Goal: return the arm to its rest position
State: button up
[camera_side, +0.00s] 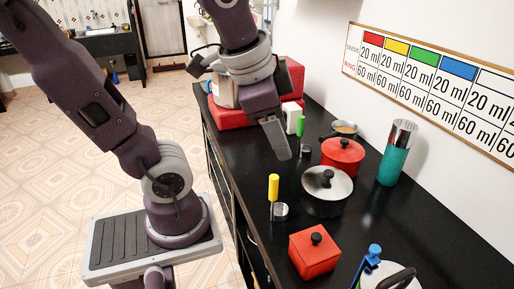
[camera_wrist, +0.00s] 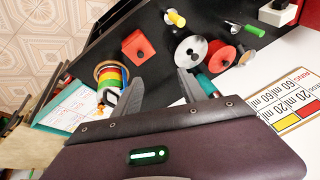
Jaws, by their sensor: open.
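My gripper (camera_side: 280,150) hangs over the black counter in the side view, fingers pointing down, above the counter's left part and apart from the pots. In the wrist view my gripper (camera_wrist: 158,86) shows two dark fingers spread apart with nothing held between them. The arm is bent, with its elbow high and partly out of frame. Beyond the fingers in the wrist view lie a red lidded box (camera_wrist: 138,46) and a silver-lidded pot (camera_wrist: 190,52).
The black counter (camera_side: 345,225) carries a red pot (camera_side: 342,158), a silver-lidded pot (camera_side: 327,192), a red box (camera_side: 314,254), a yellow cylinder (camera_side: 273,187), a green cylinder (camera_side: 301,126) and a teal bottle (camera_side: 393,165). A labelled board (camera_side: 430,85) is on the wall. The tiled floor at left is clear.

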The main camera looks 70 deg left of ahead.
jog(key=s+n, duration=0.1)
jog(key=s+d+f+n, duration=0.1)
jog(key=s, duration=0.1)
jog(key=s+n+t+h, duration=0.1)
jog(key=s+n, duration=0.1)
jog(key=shift+d+f, duration=0.2)
jog(key=shift+d, duration=0.1)
dwell(0.8)
